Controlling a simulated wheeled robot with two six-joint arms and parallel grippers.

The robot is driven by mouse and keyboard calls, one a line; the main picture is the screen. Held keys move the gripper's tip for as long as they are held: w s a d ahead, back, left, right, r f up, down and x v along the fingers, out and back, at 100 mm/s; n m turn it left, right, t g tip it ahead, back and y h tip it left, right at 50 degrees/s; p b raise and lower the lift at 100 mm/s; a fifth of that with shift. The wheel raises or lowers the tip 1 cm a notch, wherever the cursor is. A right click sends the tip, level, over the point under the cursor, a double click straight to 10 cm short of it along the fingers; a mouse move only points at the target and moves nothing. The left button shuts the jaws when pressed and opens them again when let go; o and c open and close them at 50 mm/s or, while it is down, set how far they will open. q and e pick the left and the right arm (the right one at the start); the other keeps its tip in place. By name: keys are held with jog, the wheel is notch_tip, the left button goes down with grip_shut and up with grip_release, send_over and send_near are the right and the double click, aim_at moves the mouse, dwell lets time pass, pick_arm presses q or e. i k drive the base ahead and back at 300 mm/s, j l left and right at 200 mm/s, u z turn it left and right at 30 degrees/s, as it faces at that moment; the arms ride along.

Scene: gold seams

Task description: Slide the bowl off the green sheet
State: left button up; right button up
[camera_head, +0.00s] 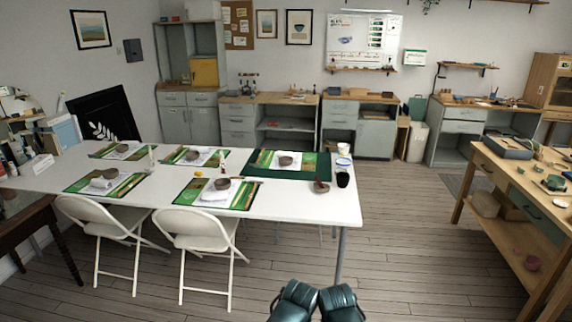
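A small brown-grey bowl (285,161) sits on a white cloth or plate on a dark green sheet (258,173) at the right part of the long white table (318,210). Similar bowls stand on several other green-and-gold mats, such as the front middle bowl (222,184) and the front left bowl (110,174). Two dark teal parts of my arms show at the bottom centre, far from the table. No gripper fingers show.
A white cup (343,164), a dark cup (342,179) and a small reddish dish (321,186) stand near the table's right end. Two white folding chairs (205,232) block the front side. A wooden workbench (485,160) is at the right. The floor between is clear.

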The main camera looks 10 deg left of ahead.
aim_at(285, 160)
jog(key=i+l+z, duration=0.45)
jog(key=i+z, duration=0.8)
jog(key=i, duration=1.15)
jog(key=i+j+u, duration=0.1)
jog(key=i+u, duration=0.3)
jog(key=i, duration=0.25)
jog(key=i+l+u, duration=0.1)
jog(key=i+u, duration=0.25)
jog(key=i, duration=0.25)
jog(key=i+l+u, duration=0.25)
jog(key=i+u, duration=0.15)
jog(key=i, duration=0.25)
jog(key=i+u, duration=0.3)
jog(key=i, duration=0.25)
jog(key=i+l+u, duration=0.25)
jog(key=i, duration=0.3)
jog(key=i+u, duration=0.65)
jog(key=u, duration=0.2)
jog(key=i+l+u, duration=0.25)
jog(key=u, duration=0.15)
jog(key=i+l+u, duration=0.3)
jog(key=u, duration=0.15)
